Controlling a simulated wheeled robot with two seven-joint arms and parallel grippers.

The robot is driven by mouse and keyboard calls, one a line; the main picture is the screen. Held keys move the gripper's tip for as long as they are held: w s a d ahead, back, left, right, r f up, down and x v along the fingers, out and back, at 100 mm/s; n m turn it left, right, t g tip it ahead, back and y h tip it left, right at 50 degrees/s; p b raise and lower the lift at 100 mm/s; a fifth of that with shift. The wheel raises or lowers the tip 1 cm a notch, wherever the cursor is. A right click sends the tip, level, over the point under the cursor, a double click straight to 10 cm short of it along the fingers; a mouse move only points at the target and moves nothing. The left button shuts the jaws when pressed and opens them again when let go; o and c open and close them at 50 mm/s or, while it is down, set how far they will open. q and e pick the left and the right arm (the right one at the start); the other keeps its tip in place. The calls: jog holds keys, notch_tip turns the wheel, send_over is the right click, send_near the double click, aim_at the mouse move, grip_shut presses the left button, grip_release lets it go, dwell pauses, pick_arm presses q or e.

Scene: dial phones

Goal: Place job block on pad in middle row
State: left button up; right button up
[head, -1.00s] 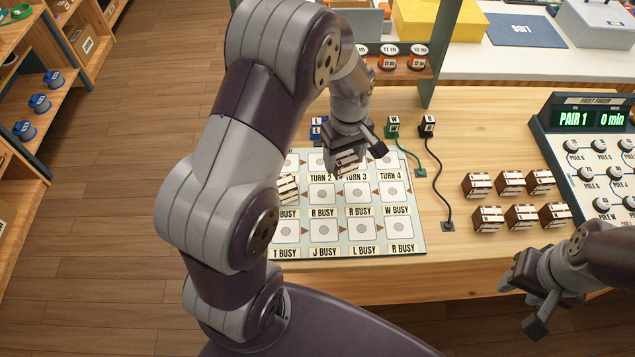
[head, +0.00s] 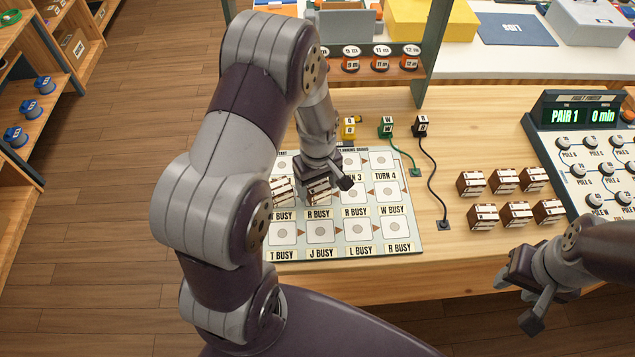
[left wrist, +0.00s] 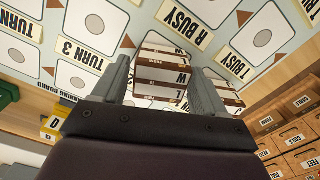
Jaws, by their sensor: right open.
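The job block (head: 318,193), brown with white labelled faces, is between the fingers of my left gripper (head: 322,184). In the left wrist view the block (left wrist: 160,72) shows between the two fingers, with a W and an L on its labels. It is over the middle row of the board (head: 408,238), at the second pad from the left; the gap beneath it cannot be judged. A similar block (head: 281,189) stands on the first pad of that row, close to my left gripper. My right gripper (head: 520,300) is open and empty at the table's front edge.
Several more blocks (head: 515,213) stand right of the board. Yellow, green (head: 386,127) and black (head: 420,126) tags stand behind it; cords run from the green and black ones. A fault finder panel (head: 590,150) is at the right. Pads further right in the middle row are bare.

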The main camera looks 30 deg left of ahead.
aim_at(317, 184)
pick_arm(q)
notch_tip(317, 184, up, 12)
jog(key=s+d+m+t, duration=0.1)
jog(key=s+d+m, duration=0.4)
jog(key=s+m, duration=0.4)
jog(key=shift+d+r+m, duration=0.15)
jog(key=shift+r+m, duration=0.1)
jog(key=shift+m, duration=0.85)
